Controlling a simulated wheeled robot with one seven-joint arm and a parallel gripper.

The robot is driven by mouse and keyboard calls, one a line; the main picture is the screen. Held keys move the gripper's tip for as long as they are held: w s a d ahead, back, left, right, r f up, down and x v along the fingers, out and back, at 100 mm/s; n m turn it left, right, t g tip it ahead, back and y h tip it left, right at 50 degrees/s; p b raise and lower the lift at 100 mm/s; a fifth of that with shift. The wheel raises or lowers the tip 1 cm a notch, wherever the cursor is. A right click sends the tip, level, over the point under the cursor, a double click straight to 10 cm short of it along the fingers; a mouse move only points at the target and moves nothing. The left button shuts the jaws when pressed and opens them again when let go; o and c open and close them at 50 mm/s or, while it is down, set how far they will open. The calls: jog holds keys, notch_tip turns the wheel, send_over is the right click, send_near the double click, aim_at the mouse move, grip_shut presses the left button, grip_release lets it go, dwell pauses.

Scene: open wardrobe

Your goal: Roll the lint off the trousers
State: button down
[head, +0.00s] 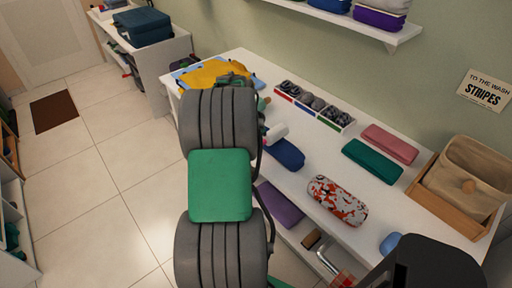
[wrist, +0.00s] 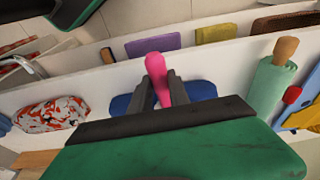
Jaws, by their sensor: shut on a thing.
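My gripper (wrist: 160,78) is shut on a bright pink handle-like thing (wrist: 154,62), which sticks up between the fingers. In the head view a white roller (head: 277,132) shows just right of my arm, and my fingers are hidden there behind the arm. It looks like the lint roller, but I cannot see how it joins the pink part. A folded blue cloth (head: 286,153) lies on the table below it and shows on both sides of my fingers in the wrist view (wrist: 200,90). I cannot tell contact. A yellow garment (head: 212,73) lies at the table's far end; which cloth is the trousers is unclear.
A pale green roll with a wooden handle (wrist: 274,80) lies beside the blue cloth. A divided tray (head: 312,103), folded green (head: 371,160) and pink (head: 389,143) cloths, a patterned red-white roll (head: 337,200) and a basket (head: 464,180) stand on the table. A wall shelf hangs above.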

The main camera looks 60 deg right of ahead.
jog(key=shift+w+d, duration=1.3)
jog(key=shift+w, duration=2.05)
jog(key=s+a+b, duration=0.1)
jog(key=s+a, duration=0.2)
jog(key=s, duration=0.5)
jog(key=s+a+b, duration=0.1)
jog(key=s+a, duration=0.2)
jog(key=s, duration=0.5)
jog(key=shift+a, duration=0.2)
jog(key=shift+s, duration=0.1)
jog(key=d+p+v, duration=0.1)
jog(key=p+v, duration=0.4)
jog(key=v, duration=0.3)
jog(key=shift+s+d, duration=0.25)
jog(key=shift+s, duration=0.05)
jog(key=shift+w+r, duration=0.1)
jog(key=shift+r, duration=0.05)
